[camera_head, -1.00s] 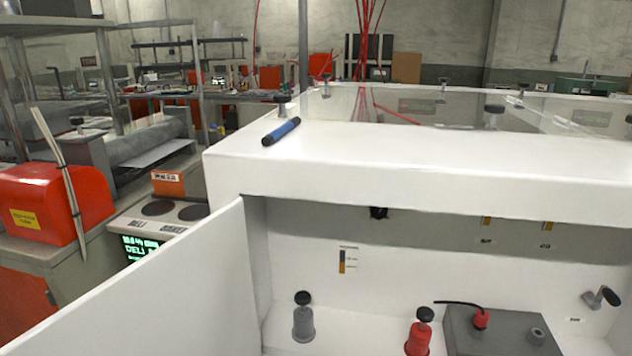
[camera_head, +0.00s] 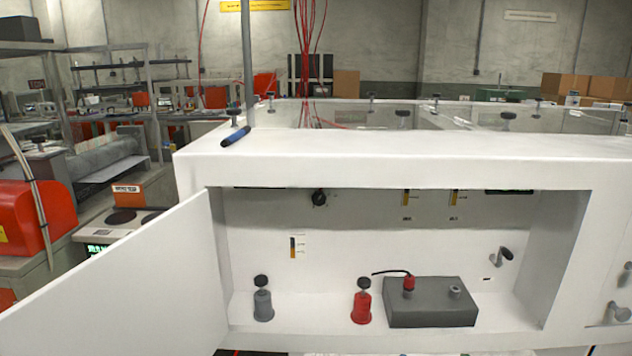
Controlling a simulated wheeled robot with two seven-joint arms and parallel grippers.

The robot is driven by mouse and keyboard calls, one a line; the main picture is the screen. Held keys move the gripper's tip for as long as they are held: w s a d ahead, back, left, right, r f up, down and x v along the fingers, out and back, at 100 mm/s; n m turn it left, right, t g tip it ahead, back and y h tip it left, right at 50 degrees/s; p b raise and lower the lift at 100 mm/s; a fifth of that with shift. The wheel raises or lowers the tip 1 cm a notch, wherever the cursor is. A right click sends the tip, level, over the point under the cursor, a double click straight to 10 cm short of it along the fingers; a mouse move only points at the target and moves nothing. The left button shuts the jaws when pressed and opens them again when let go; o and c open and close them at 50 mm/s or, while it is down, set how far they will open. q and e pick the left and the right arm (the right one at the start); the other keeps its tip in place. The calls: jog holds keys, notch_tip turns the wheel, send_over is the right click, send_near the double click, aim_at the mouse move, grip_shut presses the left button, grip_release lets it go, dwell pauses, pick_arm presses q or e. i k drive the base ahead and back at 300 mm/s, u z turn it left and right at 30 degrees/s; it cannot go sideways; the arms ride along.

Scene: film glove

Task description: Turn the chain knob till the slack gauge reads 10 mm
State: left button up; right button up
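An open white cabinet (camera_head: 400,174) fills the front of the view. On its back wall is a small black knob (camera_head: 319,197) near the top. A grey and black knob or crank (camera_head: 503,257) sticks out at the right of that wall. Vertical gauge strips show on the wall: a left one (camera_head: 293,246), a middle one (camera_head: 406,197) and a right one (camera_head: 454,197). Their labels and readings are too small to read, so I cannot tell which is the slack gauge or which knob is the chain knob. Neither gripper is in view.
The cabinet door (camera_head: 120,290) stands open to the left. Inside stand a grey knobbed post (camera_head: 263,305), a red knobbed post (camera_head: 361,305) and a dark grey box (camera_head: 430,315) with a red plug. A blue cylinder (camera_head: 235,137) lies on top.

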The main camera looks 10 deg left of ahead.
aim_at(319, 196)
jog(key=z, duration=0.45)
jog(key=i, duration=0.5)
jog(key=u, duration=1.35)
